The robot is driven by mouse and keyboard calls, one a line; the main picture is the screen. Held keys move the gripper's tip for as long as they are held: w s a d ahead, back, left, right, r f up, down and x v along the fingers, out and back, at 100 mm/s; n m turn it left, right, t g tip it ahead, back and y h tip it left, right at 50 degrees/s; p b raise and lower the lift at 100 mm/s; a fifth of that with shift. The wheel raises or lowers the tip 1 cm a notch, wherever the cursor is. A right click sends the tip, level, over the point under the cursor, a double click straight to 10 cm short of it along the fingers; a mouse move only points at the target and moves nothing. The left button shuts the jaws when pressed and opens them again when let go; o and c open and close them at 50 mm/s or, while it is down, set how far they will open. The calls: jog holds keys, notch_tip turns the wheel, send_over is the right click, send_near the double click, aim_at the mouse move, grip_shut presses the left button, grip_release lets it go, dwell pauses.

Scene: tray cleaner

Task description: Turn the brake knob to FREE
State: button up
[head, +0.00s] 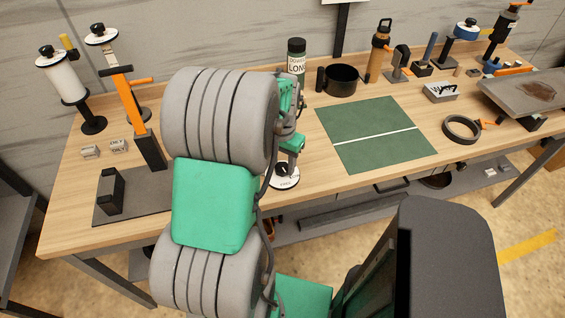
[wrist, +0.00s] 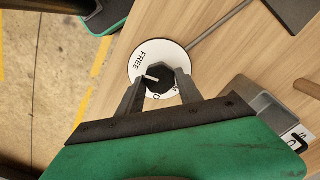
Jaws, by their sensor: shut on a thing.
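The brake knob (wrist: 166,79) is black with a white pointer line, on a round white dial (wrist: 147,50) fixed to the wooden bench top. The word FREE is printed at the dial's upper left; other lettering at the lower right is partly hidden. The pointer lies toward the left, a little below FREE. My gripper (wrist: 162,87) is shut on the knob, one finger on each side. In the head view the dial (head: 286,184) sits near the bench's front edge, with the knob (head: 282,169) partly under my gripper.
A green mat (head: 370,125) lies to the right of the dial. An orange-handled tool (head: 128,100) stands at the left. A grey cable (wrist: 220,22) runs from the dial.

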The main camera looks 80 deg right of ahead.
aim_at(283, 166)
jog(key=shift+m, duration=1.1)
jog(key=o, duration=1.3)
jog(key=shift+o, duration=0.2)
notch_tip(283, 166, up, 8)
jog(key=shift+f, duration=0.1)
